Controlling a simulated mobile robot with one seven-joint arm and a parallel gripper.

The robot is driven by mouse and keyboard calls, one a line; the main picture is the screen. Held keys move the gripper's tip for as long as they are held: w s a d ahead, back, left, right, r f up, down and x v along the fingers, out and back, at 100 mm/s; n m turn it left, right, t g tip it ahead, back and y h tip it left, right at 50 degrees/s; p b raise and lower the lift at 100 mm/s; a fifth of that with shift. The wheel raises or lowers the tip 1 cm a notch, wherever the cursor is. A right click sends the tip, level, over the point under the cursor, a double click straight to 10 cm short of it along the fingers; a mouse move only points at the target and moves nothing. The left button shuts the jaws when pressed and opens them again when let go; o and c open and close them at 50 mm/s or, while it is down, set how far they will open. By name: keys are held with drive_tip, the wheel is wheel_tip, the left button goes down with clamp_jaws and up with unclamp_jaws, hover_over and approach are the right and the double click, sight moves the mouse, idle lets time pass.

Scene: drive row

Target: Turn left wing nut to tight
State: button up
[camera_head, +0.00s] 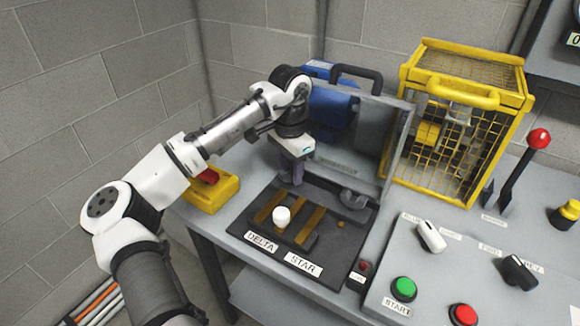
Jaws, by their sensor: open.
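My gripper (294,180) points down over the back left of a dark terminal tray (255,232) in front of the raised grey cover (357,140). The gripper is open, and its fingers are at about the tray's back edge. I cannot make out the left wing nut; the gripper hides the spot at the back left.
The tray has brass bars (309,226), a white knob (281,217) and DELTA and STAR labels. A blue motor (332,112) and yellow mesh cage (455,150) stand behind. A yellow box with a red button (212,190) is left; a control panel (455,262) is right.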

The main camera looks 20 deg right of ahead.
sight(290, 169)
clamp_jaws()
drive_tip(key=shift+r+m+p, duration=0.1)
drive_tip(key=shift+m+p, duration=0.3)
drive_tip(key=shift+p, duration=0.15)
drive_tip(key=shift+m, duration=0.4)
unclamp_jaws()
wheel_tip(290, 169, up, 14)
drive_tip(key=shift+f, duration=0.2)
idle(0.5)
